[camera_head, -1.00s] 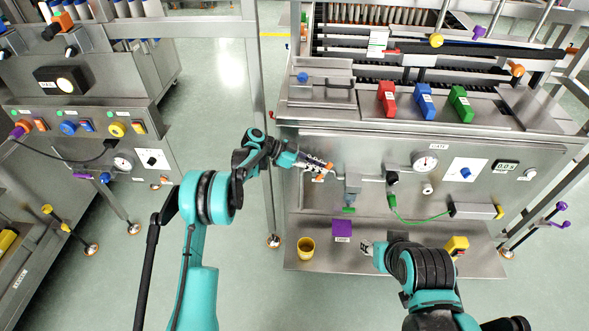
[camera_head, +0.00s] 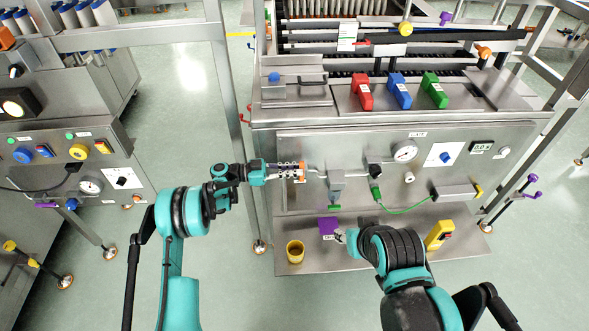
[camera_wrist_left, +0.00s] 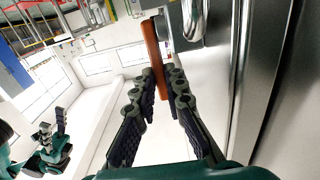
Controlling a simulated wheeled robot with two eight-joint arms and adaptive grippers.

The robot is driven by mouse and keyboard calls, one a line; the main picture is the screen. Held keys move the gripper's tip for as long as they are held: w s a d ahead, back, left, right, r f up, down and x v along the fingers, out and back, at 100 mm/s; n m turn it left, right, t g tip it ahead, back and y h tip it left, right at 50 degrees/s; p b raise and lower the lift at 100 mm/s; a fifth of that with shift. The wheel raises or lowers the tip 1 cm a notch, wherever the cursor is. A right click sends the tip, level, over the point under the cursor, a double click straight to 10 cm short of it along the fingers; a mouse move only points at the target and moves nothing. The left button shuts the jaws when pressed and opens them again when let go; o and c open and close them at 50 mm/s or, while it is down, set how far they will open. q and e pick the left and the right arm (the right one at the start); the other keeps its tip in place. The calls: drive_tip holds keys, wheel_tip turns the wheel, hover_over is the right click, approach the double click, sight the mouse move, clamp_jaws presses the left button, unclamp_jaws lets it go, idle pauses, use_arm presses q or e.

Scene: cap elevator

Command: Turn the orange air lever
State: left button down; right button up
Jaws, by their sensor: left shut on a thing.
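The orange air lever (camera_head: 302,172) is on the left part of the machine's front panel, by a metal pipe. My left gripper (camera_head: 296,172) reaches it from the left and is shut on it. In the left wrist view the lever (camera_wrist_left: 153,55) is a flat orange bar whose lower end lies between the dark fingertips of my left gripper (camera_wrist_left: 162,88). My right gripper (camera_head: 343,237) is low over the machine's lower shelf, small and partly hidden by its own arm, so its opening is unclear.
The panel also has a gauge (camera_head: 404,150), a blue knob (camera_head: 446,158) and a green cable (camera_head: 405,209). A yellow cup (camera_head: 295,251), a purple block (camera_head: 327,225) and a yellow switch box (camera_head: 438,235) are on the lower shelf (camera_head: 400,250). A frame post (camera_head: 232,130) stands left of the machine.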

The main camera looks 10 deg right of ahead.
use_arm(q)
drive_tip(key=c, duration=1.6)
unclamp_jaws()
drive_tip(key=shift+o, duration=0.2)
drive_tip(key=a, duration=1.2)
drive_tip(key=shift+w+f, duration=0.15)
drive_tip(key=shift+w, duration=0.05)
